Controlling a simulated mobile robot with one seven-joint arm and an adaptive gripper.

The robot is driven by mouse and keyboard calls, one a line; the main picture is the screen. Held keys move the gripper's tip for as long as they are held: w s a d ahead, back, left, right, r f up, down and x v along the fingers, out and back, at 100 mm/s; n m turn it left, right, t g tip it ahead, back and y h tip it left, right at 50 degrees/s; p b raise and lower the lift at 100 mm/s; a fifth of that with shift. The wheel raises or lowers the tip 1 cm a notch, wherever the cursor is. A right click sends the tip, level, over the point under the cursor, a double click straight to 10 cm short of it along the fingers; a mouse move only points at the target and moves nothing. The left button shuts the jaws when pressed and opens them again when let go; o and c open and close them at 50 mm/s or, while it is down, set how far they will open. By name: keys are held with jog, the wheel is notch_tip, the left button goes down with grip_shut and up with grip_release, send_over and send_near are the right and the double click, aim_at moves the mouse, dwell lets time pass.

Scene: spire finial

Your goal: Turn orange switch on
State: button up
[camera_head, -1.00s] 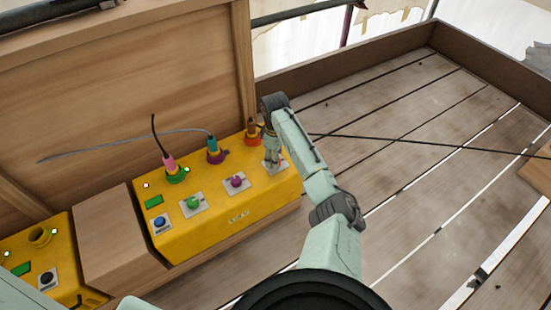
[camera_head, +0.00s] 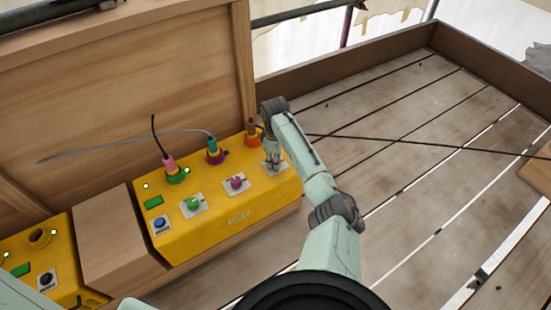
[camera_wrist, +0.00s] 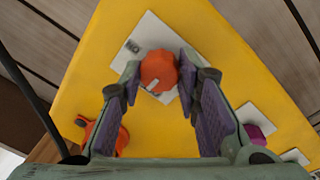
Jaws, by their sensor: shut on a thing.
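The orange switch (camera_wrist: 159,70) is a round knob on a white square plate (camera_wrist: 150,35) on the yellow box (camera_wrist: 200,20), seen in the wrist view. My gripper (camera_wrist: 158,76) has its two purple-padded fingers on either side of the knob and is shut on it. In the head view my gripper (camera_head: 272,158) is over the right end of the yellow box (camera_head: 230,222) and hides the orange knob. The pointing direction of the knob is hard to tell.
A magenta knob (camera_head: 237,182), green knob (camera_head: 193,203) and blue button (camera_head: 159,223) sit left along the box. A thin dark cable (camera_head: 420,147) runs right. The slatted floor is mostly clear.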

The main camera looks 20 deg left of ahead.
jog(key=c, duration=0.3)
jog(key=shift+r+m+p, duration=0.1)
jog(key=shift+m+p, duration=0.2)
jog(key=shift+p, duration=0.05)
jog(key=shift+s+a+m+p, duration=0.1)
jog(key=shift+m+p, duration=0.7)
jog(key=shift+p, duration=0.15)
jog(key=m+p, duration=0.4)
jog(key=m, duration=0.2)
jog(key=m+p, duration=0.1)
jog(key=m, duration=0.3)
jog(key=shift+m+h, duration=0.3)
jog(key=shift+m, duration=0.1)
jog(key=m+p, duration=0.1)
jog(key=m, duration=0.3)
jog(key=shift+m+g, duration=0.3)
jog(key=shift+m, duration=0.1)
jog(key=shift+w, duration=0.2)
